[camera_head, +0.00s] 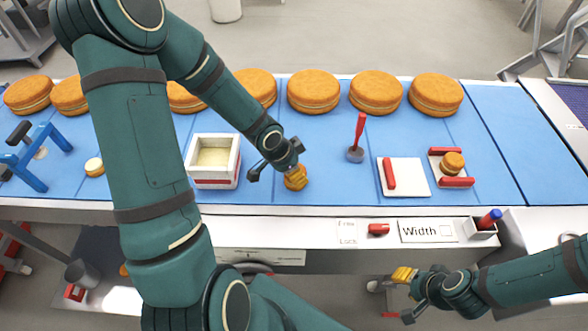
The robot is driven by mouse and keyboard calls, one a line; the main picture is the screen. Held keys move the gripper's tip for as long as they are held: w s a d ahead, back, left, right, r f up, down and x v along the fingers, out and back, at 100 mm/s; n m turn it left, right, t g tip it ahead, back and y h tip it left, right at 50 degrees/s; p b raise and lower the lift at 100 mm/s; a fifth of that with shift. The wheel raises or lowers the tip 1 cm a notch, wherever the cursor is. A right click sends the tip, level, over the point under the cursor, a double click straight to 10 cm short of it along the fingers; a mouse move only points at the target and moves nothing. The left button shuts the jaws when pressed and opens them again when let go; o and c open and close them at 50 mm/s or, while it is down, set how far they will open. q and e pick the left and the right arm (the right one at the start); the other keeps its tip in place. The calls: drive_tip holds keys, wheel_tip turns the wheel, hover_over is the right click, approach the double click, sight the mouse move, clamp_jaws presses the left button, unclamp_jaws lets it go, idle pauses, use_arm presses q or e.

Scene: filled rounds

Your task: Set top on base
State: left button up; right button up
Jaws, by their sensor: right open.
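A small round (94,167) with a pale cream-coloured upper face lies on the blue surface at the left and looks like a base. A small brown round (452,163), possibly a top, sits among red bars in a white holder (438,153) at the right. My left gripper (282,174) is low over the blue surface at the middle, with an orange-yellow piece at its tip; whether that is a pad or something held is unclear. My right gripper (406,296) is open, in front of the table edge and well away from both rounds.
Several large brown rounds (314,91) stand along the back. A white box (213,162) with cream filling, a red-handled tool (357,136), a white plate (408,178) and a blue frame (35,160) stand on the blue surface. My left arm hides part of it.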

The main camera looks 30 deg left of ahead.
use_arm(q)
drive_tip(key=shift+f+b, duration=0.4)
drive_tip(key=shift+f, duration=0.1)
idle(0.3)
drive_tip(key=o, duration=0.9)
drive_tip(key=shift+o, duration=0.2)
drive_tip(key=shift+r, duration=0.1)
drive_tip(key=shift+r+p, duration=3.45)
drive_tip(key=shift+r, duration=0.05)
